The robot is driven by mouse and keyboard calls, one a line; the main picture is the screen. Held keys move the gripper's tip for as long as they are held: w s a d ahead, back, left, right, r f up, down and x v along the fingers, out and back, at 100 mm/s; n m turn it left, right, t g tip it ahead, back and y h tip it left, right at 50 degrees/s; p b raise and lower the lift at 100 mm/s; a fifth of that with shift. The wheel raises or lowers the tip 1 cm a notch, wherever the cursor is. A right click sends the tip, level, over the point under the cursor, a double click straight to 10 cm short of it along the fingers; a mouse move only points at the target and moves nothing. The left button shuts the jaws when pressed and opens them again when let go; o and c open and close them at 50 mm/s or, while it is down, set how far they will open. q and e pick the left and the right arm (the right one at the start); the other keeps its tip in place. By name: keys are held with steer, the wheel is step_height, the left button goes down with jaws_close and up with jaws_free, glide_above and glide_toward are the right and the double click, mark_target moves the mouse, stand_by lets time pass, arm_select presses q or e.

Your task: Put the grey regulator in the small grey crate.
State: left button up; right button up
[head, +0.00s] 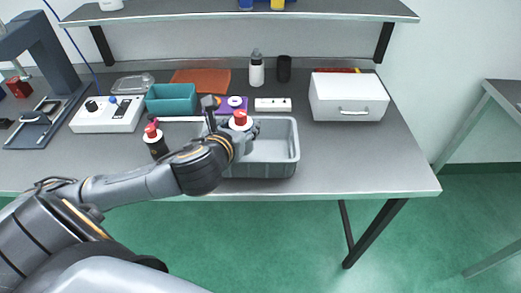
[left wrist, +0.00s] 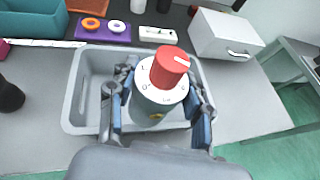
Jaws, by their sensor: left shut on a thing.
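The small grey crate (head: 283,170) stands near the front edge of the bench, and it shows in the left wrist view (left wrist: 80,123) too. The grey regulator (left wrist: 153,106) is upright, with a red knob on a white marked dial. My left gripper (left wrist: 157,112) is shut around its body. In the head view, the regulator's red knob (head: 240,118) shows over the left part of the crate, with my left gripper (head: 240,133) beside it. Its lower end is hidden, so I cannot tell how far it is above the crate floor. My right gripper is not in view.
A dark bottle-like thing with a red top (head: 157,146) stands left of the crate. Behind are a teal bin (head: 171,103), a purple holder (head: 222,112), a white power strip (head: 273,105) and a white box (head: 347,100). The bench right of the crate is clear.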

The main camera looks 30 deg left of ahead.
arm_select(q)
steer(key=w, duration=0.1)
steer(key=w+f, duration=0.1)
steer(key=w, duration=0.1)
steer(key=shift+d+f, duration=0.1)
steer(key=shift+d, duration=0.05)
steer(key=shift+w+d+f, duration=0.1)
steer(key=shift+w+f, duration=0.65)
steer(key=shift+f, duration=0.7)
steer(key=shift+w+f, duration=0.8)
steer(key=shift+f, duration=0.7)
steer(key=shift+w+d+f, duration=0.1)
steer(key=shift+w+f, duration=0.65)
steer(key=shift+f, duration=0.7)
steer(key=shift+f, duration=0.2)
steer(key=o, duration=1.4)
